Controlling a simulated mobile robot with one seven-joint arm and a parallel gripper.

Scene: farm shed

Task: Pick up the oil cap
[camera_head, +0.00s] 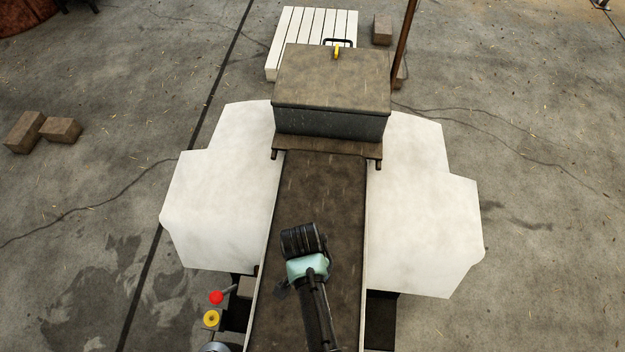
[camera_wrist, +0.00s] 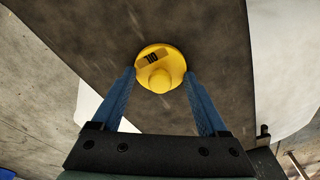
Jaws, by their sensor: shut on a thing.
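A brown, worn surface lies behind the cap. I cannot tell whether the cap touches that surface. In the head view my arm (camera_head: 308,268) is over the long brown panel (camera_head: 330,200), and the cap and fingertips are hidden.
White fenders (camera_head: 225,190) flank the panel. A lidded box (camera_head: 332,85) stands at its far end, with a white slatted pallet (camera_head: 290,40) behind. Red (camera_head: 216,297) and yellow (camera_head: 211,318) knobs are at lower left. Bricks (camera_head: 60,130) lie on open concrete floor.

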